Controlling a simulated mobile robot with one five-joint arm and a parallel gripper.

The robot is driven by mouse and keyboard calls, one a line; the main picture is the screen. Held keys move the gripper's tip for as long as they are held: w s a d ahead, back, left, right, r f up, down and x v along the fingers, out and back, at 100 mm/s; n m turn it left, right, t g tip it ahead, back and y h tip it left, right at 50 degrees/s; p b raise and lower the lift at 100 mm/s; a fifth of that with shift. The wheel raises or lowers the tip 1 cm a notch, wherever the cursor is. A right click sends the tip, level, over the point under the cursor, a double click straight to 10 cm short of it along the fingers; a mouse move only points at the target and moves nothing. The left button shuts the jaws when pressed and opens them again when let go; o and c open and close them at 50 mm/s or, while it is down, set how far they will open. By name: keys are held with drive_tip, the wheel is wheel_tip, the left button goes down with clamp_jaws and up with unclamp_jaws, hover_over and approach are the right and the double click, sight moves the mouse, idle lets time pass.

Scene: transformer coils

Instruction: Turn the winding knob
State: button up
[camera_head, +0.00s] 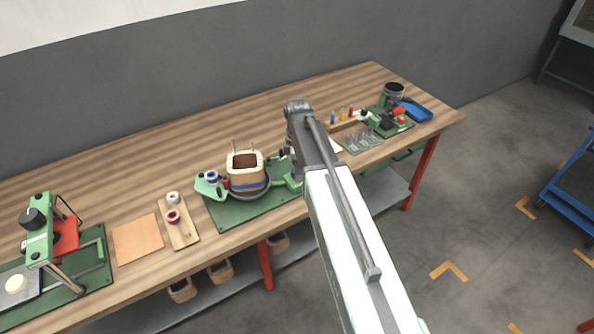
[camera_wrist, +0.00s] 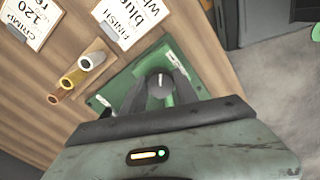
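In the wrist view a round dark grey knob (camera_wrist: 160,84) with a pale pointer line stands on a green base (camera_wrist: 108,92). My gripper (camera_wrist: 159,88) has one finger on each side of the knob. The fingers look spread, and I see no clear contact with it. In the head view the winding machine stands on a green plate (camera_head: 232,214) left of my arm and carries a square tan coil (camera_head: 246,183) with a blue band. My arm hides the machine's right end, and I cannot make out the knob or the fingertips there.
A wooden block with coloured tubes (camera_wrist: 75,77) and printed cards (camera_wrist: 130,20) lie beside the base. In the head view a spool board (camera_head: 180,232), an orange sheet (camera_head: 137,240) and a green press (camera_head: 40,245) stand left. A blue tray (camera_head: 415,110) is at the right end.

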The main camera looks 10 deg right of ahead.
clamp_jaws()
drive_tip(key=shift+m, duration=0.3)
drive_tip(key=m, duration=0.4)
drive_tip(key=shift+s+m, duration=0.1)
drive_tip(key=shift+m, duration=0.2)
drive_tip(key=m, duration=0.6)
drive_tip(key=shift+m, duration=0.3)
drive_tip(key=m, duration=0.5)
drive_tip(key=shift+a, duration=0.15)
drive_tip(key=m, duration=0.5)
drive_tip(key=shift+m, duration=0.6)
idle(0.4)
